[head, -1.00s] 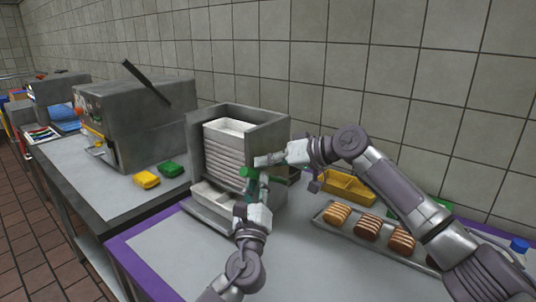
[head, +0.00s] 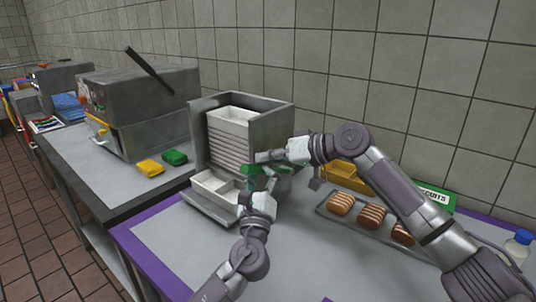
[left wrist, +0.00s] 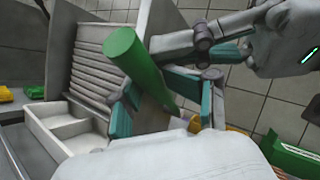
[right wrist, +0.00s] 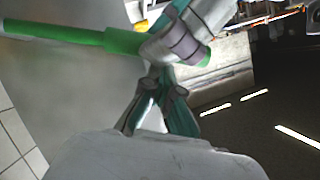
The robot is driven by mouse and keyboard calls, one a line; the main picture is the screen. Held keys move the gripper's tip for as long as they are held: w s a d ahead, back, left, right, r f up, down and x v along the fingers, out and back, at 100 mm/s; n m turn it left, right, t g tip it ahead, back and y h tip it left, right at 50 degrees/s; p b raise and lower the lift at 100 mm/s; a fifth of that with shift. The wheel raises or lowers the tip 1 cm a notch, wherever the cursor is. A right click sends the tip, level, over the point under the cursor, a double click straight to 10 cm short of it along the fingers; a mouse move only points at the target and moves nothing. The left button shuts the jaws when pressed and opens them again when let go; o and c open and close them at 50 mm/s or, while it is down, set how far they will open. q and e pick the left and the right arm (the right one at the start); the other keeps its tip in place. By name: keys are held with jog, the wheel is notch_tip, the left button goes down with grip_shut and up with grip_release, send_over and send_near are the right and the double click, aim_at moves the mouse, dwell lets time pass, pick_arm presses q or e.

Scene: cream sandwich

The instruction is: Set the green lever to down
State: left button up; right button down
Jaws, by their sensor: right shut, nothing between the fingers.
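The green lever (head: 250,169) is on the right side of the grey tray dispenser (head: 272,127). It shows as a thick green handle in the left wrist view (left wrist: 133,58) and as a green bar in the right wrist view (right wrist: 75,35). My left gripper (head: 262,182) is at the lever from below. In the left wrist view its teal fingers (left wrist: 168,108) are apart, with the lever running between them; contact is unclear. My right gripper (head: 260,156) is shut and empty, just above the lever. Its fingertips are close together in the right wrist view (right wrist: 160,72).
A white tray (head: 207,181) lies in the dispenser's lower opening. Patties on a metal tray (head: 322,208) and a yellow container (head: 345,174) are to the right. Yellow (head: 150,167) and green (head: 174,157) packs lie to the left. The front table (head: 180,251) is clear.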

pick_arm(q)
jog(key=shift+a+r, duration=0.2)
jog(key=shift+r, duration=0.15)
pick_arm(e)
jog(key=shift+d+f, duration=0.15)
jog(key=shift+f, duration=0.2)
